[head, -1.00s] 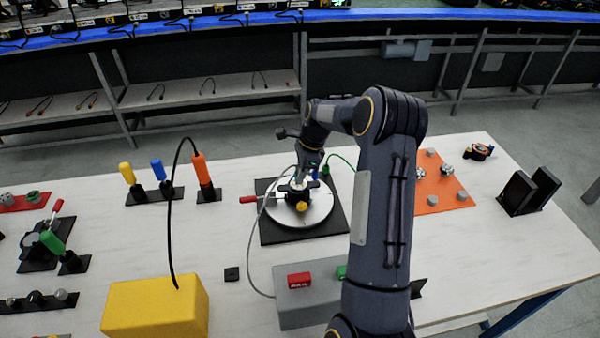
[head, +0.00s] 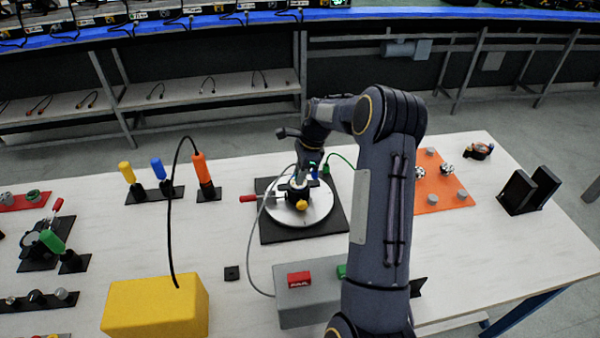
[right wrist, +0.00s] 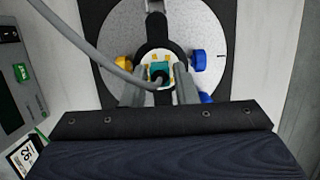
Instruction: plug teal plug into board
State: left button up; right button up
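The teal plug (right wrist: 154,70) is between the two fingers of my right gripper (right wrist: 159,85) in the right wrist view, with a grey cable from its black back. It is over the dark hub of a round white disc (right wrist: 112,30), with small yellow parts beside it. I cannot tell whether the fingers touch the plug or how deep it sits. In the head view my right gripper (head: 299,182) is low over the disc (head: 323,212), which lies on a black square board (head: 272,233). My left gripper is out of view.
Blue and yellow knobs (right wrist: 198,58) stand on the disc. A red handle (head: 248,199) sticks out left. A grey box (head: 320,305) with red and green parts stands in front, and a yellow box (head: 155,308) front left. An orange plate (head: 433,200) lies right.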

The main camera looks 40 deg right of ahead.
jog(key=o, duration=0.5)
jog(key=shift+c, duration=0.2)
jog(key=v, duration=0.8)
jog(key=shift+b, duration=0.45)
